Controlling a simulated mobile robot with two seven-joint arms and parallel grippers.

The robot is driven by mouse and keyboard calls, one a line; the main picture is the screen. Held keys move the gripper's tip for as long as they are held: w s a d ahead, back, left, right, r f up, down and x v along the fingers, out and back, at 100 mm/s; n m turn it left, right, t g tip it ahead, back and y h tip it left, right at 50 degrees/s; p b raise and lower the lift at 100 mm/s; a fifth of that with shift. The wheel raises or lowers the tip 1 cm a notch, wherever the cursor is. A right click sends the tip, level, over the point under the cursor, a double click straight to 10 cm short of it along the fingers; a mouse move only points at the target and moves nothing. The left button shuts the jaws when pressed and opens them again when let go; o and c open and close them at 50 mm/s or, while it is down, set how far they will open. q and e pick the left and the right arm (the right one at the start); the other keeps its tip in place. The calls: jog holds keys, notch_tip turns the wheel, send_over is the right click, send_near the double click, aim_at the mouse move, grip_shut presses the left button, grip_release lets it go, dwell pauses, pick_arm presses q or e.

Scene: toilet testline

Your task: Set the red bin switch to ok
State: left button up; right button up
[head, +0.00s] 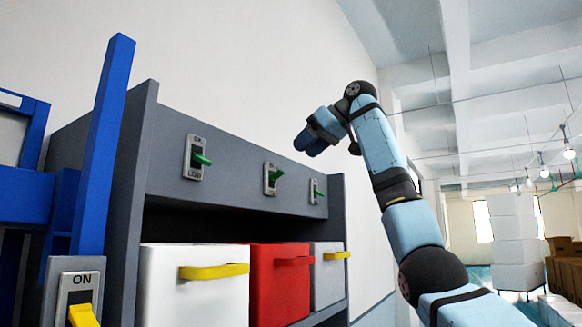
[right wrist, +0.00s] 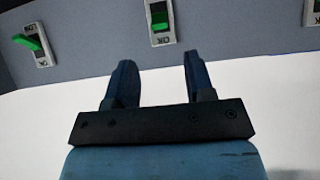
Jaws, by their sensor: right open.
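The red bin (head: 278,285) sits on the shelf in the middle of three bins. The middle switch (head: 271,179) above it is a grey plate with a green lever; its exact setting I cannot tell. In the right wrist view the middle switch (right wrist: 160,22) shows upside down, with OK at its lower end. My right gripper (head: 308,146) is above and in front of the switch panel. In the right wrist view its fingers (right wrist: 160,72) are apart and empty, pointing toward the middle switch without touching it. My left gripper is not in view.
Similar switches sit at left (head: 195,158) and right (head: 317,191) on the grey panel. A white bin (head: 190,290) and a grey bin (head: 328,285) flank the red one. A blue post (head: 103,150) and an ON switch (head: 75,295) stand at left.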

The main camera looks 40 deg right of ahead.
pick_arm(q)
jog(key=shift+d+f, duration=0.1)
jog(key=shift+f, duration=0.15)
pick_arm(e)
jog(key=v, duration=0.4)
jog(key=shift+s+r, duration=0.1)
jog(key=shift+r, duration=0.05)
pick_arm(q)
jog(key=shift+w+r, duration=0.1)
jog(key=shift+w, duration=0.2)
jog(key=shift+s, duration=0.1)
